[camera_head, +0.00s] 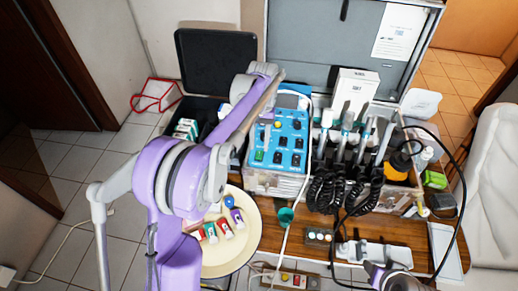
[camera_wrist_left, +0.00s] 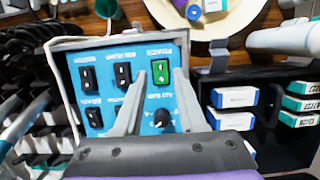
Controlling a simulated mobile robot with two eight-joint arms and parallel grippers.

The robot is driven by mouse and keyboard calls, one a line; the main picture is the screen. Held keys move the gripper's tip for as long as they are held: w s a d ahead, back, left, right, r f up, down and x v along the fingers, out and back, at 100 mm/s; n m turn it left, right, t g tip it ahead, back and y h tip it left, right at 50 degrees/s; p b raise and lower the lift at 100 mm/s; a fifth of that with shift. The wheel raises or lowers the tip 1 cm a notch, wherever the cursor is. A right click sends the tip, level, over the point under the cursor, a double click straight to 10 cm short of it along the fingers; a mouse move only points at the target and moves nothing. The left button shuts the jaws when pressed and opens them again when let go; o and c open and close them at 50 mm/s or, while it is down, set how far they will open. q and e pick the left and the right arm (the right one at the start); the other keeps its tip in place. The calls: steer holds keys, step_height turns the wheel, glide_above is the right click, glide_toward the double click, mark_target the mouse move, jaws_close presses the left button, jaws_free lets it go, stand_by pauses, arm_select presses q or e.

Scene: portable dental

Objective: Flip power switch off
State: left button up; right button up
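The blue control panel (camera_head: 284,128) is on the front of a white unit in the open case. It carries several black rocker switches and a knob. The green power switch (camera_head: 259,155) is at the panel's lower left in the head view. In the left wrist view the green switch (camera_wrist_left: 160,72) sits under the upside-down POWER label. My left gripper (camera_wrist_left: 156,86) is over the panel, its two fingers apart and empty. The fingertips are close to the green switch; contact cannot be told.
Handpieces (camera_head: 345,130) with coiled black hoses stand right of the panel. A round cream tray (camera_head: 246,248) with small bottles is in front of it. Small boxes (camera_wrist_left: 234,97) lie beside the unit. A black cable (camera_head: 462,190) loops at the right.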

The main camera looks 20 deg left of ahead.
mark_target(260, 152)
arm_select(q)
steer(key=v, duration=0.7)
steer(key=shift+r, duration=0.3)
steer(key=s+d+m+t, duration=0.1)
steer(key=s+d+t, duration=0.3)
steer(key=s, duration=0.8)
steer(key=s+d+f+m+t, duration=0.2)
steer(key=s+f+t, duration=0.2)
steer(key=s, duration=0.9)
step_height(260, 152, down, 4)
steer(key=shift+d+r+t+y, duration=0.1)
steer(key=shift+d+t+y, duration=0.1)
steer(key=shift+t+y, duration=0.15)
